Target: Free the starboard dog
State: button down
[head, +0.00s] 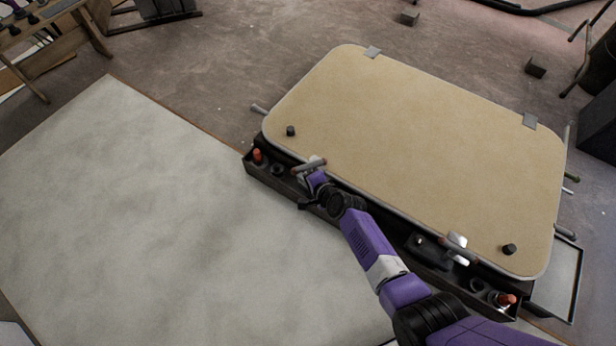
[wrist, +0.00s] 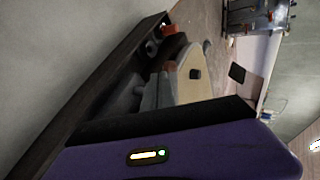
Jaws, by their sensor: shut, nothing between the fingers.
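A large beige hatch lid (head: 420,150) with a pale rim lies flat; it also shows in the wrist view (wrist: 190,88). Two dogs with grey handles sit along its near edge: a left dog (head: 304,169) and a right dog (head: 461,251). No label shows which is starboard. My gripper (head: 317,181) is shut and empty, right beside the left dog. Its fingertips are mostly hidden, so I cannot tell whether they touch the handle. The right dog is clear of my gripper. In the wrist view my purple hand fills the bottom.
A dark trough (head: 285,184) runs along the lid's near edge, with an orange knob (head: 257,156) at its left end and another (head: 505,299) at its right. Black knobs (head: 291,131) (head: 509,249) stand on the lid. A pale floor panel (head: 150,200) to the left is clear.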

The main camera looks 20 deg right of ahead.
aim_at(293, 170)
jog(key=shift+w+a+b, duration=0.2)
jog(key=shift+w+a, duration=0.15)
jog(key=shift+w, duration=0.35)
jog(key=shift+w+a+b, duration=0.2)
jog(key=shift+w+a, duration=0.15)
jog(key=shift+w, duration=0.35)
jog(key=shift+w+a+b, duration=0.2)
jog(key=shift+w+a, duration=0.15)
jog(key=shift+w, duration=0.6)
jog(key=shift+s+r, duration=0.1)
dwell(0.6)
